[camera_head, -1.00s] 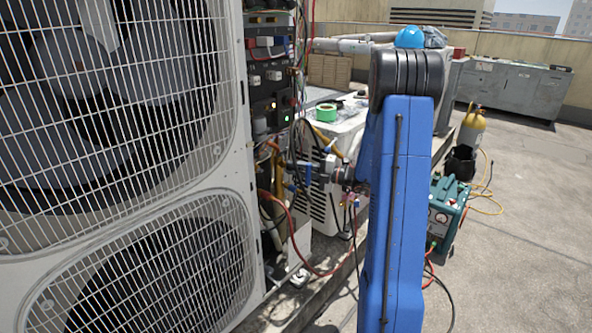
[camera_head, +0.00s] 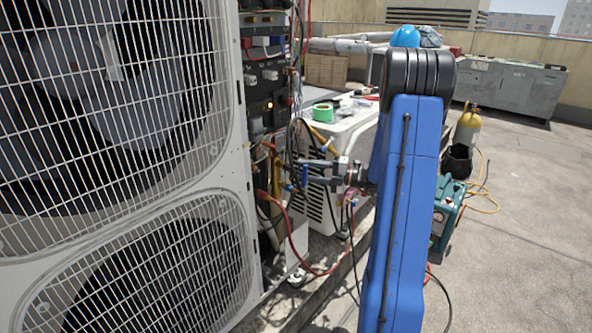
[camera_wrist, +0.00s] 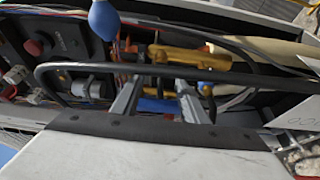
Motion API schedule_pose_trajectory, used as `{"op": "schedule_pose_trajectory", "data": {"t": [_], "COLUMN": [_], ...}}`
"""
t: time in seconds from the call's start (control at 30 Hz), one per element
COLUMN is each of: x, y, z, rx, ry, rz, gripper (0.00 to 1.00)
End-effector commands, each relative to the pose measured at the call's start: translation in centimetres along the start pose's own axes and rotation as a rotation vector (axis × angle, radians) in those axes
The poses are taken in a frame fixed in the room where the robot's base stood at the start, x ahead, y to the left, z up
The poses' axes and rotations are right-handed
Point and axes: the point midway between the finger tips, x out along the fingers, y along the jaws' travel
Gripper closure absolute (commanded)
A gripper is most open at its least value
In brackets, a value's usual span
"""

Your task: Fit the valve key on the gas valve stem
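My gripper (camera_head: 304,172) points left into the open service bay of the large condenser. Its two grey fingers stand apart, with a visible gap. In the wrist view the fingers (camera_wrist: 158,98) also show spread, with a blue piece (camera_wrist: 158,106) behind the gap; I cannot tell if they touch it. Yellow-brass valve parts (camera_wrist: 190,57) lie just beyond the fingertips. A blue knob-like piece (camera_wrist: 104,18) is at the top. I cannot single out the valve key or the stem for certain among the brass, blue parts and hoses.
The condenser's fan grille (camera_head: 110,110) fills the left. Black hoses (camera_wrist: 160,70) cross near the fingers, and a red hose (camera_head: 290,235) hangs below. A white unit (camera_head: 345,130) with a green tape roll (camera_head: 322,112) stands behind. A teal machine (camera_head: 447,210) and yellow cylinder (camera_head: 468,128) are right.

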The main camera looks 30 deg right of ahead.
Motion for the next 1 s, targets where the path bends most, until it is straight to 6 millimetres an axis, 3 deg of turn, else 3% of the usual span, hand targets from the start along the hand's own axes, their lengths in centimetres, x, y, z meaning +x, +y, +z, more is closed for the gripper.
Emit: {"op": "schedule_pose_trajectory", "data": {"t": [0.53,0.7,1.0], "x": [-9.7,-11.3,-11.8], "y": [0.0,-0.1,0.0], "z": [0.1,0.0,0.0], "rx": [0.0,0.001,0.0], "ry": [-0.002,-0.001,0.001], "rz": [0.0,-0.001,0.0], "gripper": [0.6,0.6,0.6]}}
